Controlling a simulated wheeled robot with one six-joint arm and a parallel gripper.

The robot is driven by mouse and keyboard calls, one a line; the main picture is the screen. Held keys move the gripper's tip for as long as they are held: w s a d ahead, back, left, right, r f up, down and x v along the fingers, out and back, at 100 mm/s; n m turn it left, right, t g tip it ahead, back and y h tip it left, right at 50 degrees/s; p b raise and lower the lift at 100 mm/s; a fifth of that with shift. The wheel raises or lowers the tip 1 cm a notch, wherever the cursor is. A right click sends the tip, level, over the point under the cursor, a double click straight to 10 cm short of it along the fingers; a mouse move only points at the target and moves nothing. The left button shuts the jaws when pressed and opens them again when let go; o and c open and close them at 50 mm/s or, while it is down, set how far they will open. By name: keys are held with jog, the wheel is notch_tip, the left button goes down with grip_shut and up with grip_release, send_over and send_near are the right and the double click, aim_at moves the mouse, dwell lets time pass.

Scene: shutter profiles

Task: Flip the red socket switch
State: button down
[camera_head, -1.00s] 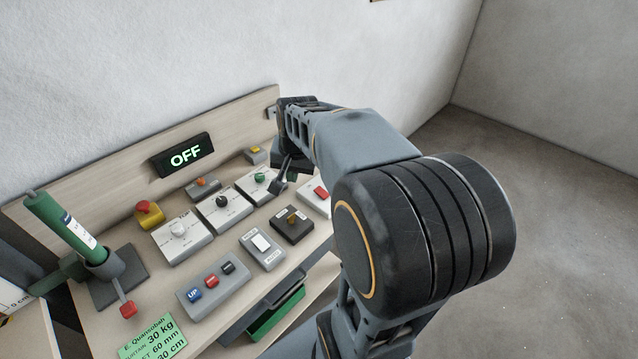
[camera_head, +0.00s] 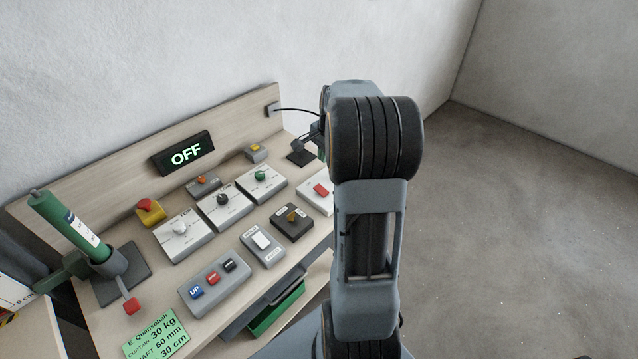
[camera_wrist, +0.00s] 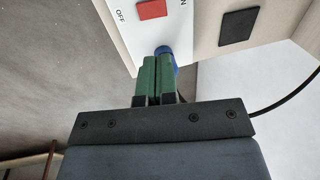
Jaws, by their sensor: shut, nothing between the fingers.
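The red socket switch (camera_head: 321,189) is a red rocker on a white box (camera_head: 309,195) at the right end of the bench, partly covered by my arm in the head view. A blue round part (camera_wrist: 164,51) shows just behind the fingertips. My arm hides the fingertips in the head view.
Several knob boxes, a yellow-red button (camera_head: 149,210) and a green cylinder (camera_head: 66,221) stand on the bench left of the switch. A display (camera_head: 184,155) reads OFF. A black cable (camera_head: 297,111) runs behind my arm. The floor at right is clear.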

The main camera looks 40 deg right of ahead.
aim_at(321, 190)
jog(key=f+p, duration=0.1)
jog(key=f, duration=0.3)
jog(key=w+f, duration=0.1)
jog(key=f, duration=0.4)
jog(key=w+f+p, duration=0.1)
jog(key=f, duration=0.3)
jog(key=shift+w+a+f+p, duration=0.15)
jog(key=shift+a+f+p, duration=0.05)
jog(key=shift+a+p, duration=0.1)
jog(key=shift+w+f+b, duration=0.1)
jog(key=shift+f+b, duration=0.2)
jog(key=shift+b, duration=0.1)
jog(key=shift+r, duration=0.1)
jog(key=shift+s, duration=0.2)
jog(key=shift+s+d+r, duration=0.1)
jog(key=shift+s+d, duration=0.1)
jog(key=shift+s, duration=0.4)
jog(key=shift+r, duration=0.2)
notch_tip(321, 190, up, 14)
jog(key=s, duration=0.2)
jog(key=shift+s+d+f+p, duration=0.2)
jog(key=shift+f+p, duration=0.05)
jog(key=shift+p, duration=0.05)
